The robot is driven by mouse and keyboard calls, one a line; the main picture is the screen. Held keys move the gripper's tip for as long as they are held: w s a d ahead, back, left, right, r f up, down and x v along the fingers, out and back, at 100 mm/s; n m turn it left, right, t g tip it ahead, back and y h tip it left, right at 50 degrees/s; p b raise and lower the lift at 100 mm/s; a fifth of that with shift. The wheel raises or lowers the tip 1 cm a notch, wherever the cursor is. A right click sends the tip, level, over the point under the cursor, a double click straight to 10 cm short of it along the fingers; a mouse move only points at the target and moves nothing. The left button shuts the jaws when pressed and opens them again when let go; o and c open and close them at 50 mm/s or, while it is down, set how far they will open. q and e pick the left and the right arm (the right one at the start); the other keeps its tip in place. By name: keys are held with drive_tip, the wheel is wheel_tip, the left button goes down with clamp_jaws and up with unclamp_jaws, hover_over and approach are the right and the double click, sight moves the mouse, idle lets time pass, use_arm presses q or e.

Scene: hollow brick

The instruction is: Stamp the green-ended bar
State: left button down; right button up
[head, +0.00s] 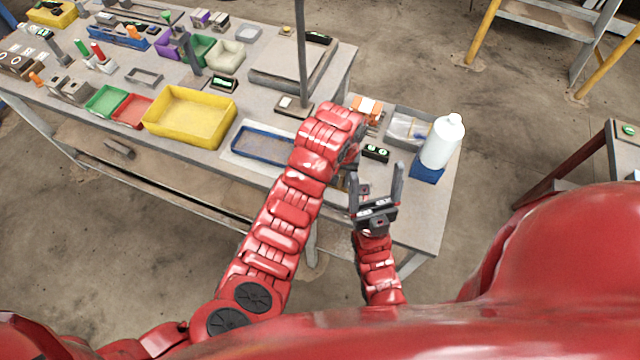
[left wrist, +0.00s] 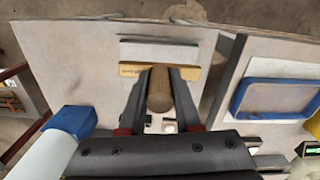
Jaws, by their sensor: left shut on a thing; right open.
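In the left wrist view my left gripper (left wrist: 160,76) is shut on a brown, round, handle-like piece (left wrist: 160,96). A yellow strip (left wrist: 128,72) with small lettering lies at its fingertips, with a pale block (left wrist: 160,51) beyond it; whether the strip belongs to the held piece I cannot tell. In the head view the red left arm hides the left gripper and most of what it holds. My right gripper (head: 377,190) is open and empty, fingers up, near the table's front right edge. I cannot make out a green-ended bar for certain.
A white bottle (head: 442,142) on a blue base (head: 427,172) stands at the right end of the table (head: 420,215). A blue tray (head: 262,160) and a yellow bin (head: 188,117) lie left of my arm. A small black box (head: 376,152) with green lights sits near the bottle.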

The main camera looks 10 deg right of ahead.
sight(340, 188)
use_arm(q)
drive_tip(key=shift+f, duration=0.1)
drive_tip(key=shift+s+d+f, duration=0.1)
drive_tip(key=shift+f, duration=0.45)
wheel_tip(340, 188, down, 4)
drive_tip(key=shift+r+b, duration=0.2)
drive_tip(key=shift+b, duration=0.45)
drive_tip(key=shift+f, duration=0.45)
drive_tip(key=shift+f+b, duration=0.45)
drive_tip(key=shift+f, duration=0.05)
idle(1.2)
